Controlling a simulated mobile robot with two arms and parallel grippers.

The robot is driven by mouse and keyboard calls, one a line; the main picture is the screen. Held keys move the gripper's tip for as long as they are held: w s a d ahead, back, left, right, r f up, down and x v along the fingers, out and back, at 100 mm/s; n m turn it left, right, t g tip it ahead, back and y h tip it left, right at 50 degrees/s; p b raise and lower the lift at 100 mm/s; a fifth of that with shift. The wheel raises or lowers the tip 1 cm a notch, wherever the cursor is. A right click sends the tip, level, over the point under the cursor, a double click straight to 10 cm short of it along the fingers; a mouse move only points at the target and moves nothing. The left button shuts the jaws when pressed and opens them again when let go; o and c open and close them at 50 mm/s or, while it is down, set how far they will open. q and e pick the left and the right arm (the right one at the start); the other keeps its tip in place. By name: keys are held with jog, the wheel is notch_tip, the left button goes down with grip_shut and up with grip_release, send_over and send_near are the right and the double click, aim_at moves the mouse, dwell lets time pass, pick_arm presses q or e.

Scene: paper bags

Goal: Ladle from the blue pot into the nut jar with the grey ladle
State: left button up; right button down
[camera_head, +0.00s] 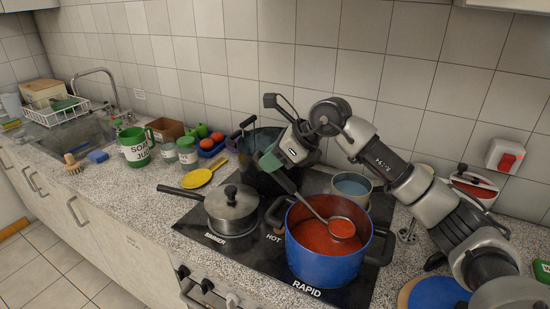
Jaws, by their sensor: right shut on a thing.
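The blue pot (328,266) stands on the front right of the hob and holds red soup. My right gripper (276,163) is shut on the handle of the grey ladle, above and behind the pot. The grey ladle (342,229) slopes down to the right, its bowl over the pot's opening and holding red soup. I cannot tell whether the bowl touches the soup surface. Two small green-lidded jars, one at the right (187,151) and one at the left (169,153), stand left of the hob. Their labels are too small to tell which is the nut jar. My left gripper is not in view.
A lidded steel saucepan (232,209) stands left of the blue pot. A dark pot (262,143) and a light pot (352,186) stand behind. A yellow spoon rest (203,177), a green mug (135,148) and a blue tray of produce (211,148) stand along the counter.

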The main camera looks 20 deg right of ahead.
jog(key=shift+g+h, duration=0.3)
jog(key=shift+h, duration=0.2)
jog(key=shift+w+a+r+p, duration=0.2)
jog(key=shift+a+r+p, duration=0.05)
jog(key=shift+r+p, duration=0.8)
jog(key=shift+w+a+r+p, duration=0.2)
jog(key=shift+a+r+p, duration=0.1)
jog(key=shift+r+p, duration=0.8)
jog(key=shift+w+a+r+p, duration=0.25)
jog(key=shift+r+p, duration=0.65)
jog(key=shift+r, duration=0.3)
